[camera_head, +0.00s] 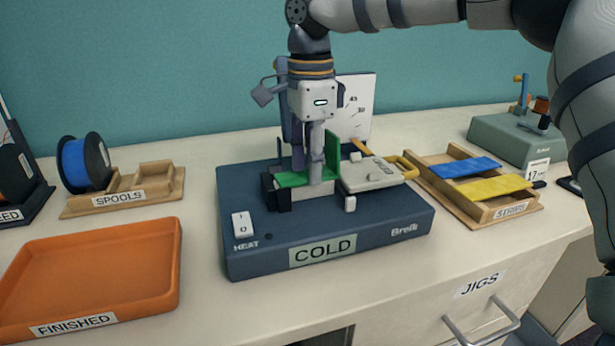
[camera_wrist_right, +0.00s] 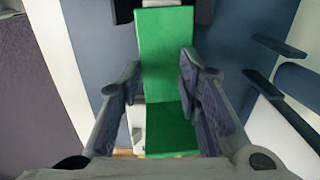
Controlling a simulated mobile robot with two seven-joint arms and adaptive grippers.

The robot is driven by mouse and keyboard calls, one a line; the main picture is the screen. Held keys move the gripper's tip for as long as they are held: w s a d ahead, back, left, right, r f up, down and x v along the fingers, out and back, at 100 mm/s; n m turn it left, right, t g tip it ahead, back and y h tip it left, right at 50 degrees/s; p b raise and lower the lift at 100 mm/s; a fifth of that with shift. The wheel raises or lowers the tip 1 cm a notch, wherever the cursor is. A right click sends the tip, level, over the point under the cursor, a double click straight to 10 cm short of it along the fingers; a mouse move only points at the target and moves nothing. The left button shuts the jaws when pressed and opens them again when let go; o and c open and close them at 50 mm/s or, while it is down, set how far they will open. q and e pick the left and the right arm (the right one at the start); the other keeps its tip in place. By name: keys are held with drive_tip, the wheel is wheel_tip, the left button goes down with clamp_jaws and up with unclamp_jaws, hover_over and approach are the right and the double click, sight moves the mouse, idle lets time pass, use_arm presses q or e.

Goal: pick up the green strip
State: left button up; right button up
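The green strip (camera_head: 291,180) sits in the dark blue bending heater labelled COLD (camera_head: 390,225). It is bent, with one part flat and one part standing up at its right. My right gripper (camera_head: 308,166) points down at the strip from above and hides part of it. In the right wrist view the strip (camera_wrist_right: 166,50) runs between the two fingers of the right gripper (camera_wrist_right: 160,75). The fingers are apart, with a narrow gap showing at the left; whether the right finger touches the strip I cannot tell. My left gripper is not in view.
An orange FINISHED tray (camera_head: 108,255) stands at front left. A wooden SPOOLS holder (camera_head: 125,200) and a blue spool (camera_head: 82,163) are behind it. A wooden STRIPS tray (camera_head: 475,208) at right holds a blue strip (camera_head: 466,167) and a yellow strip (camera_head: 494,187). A grey-green device (camera_head: 510,140) stands behind.

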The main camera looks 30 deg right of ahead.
drive_tip(key=shift+f, duration=0.1)
clamp_jaws()
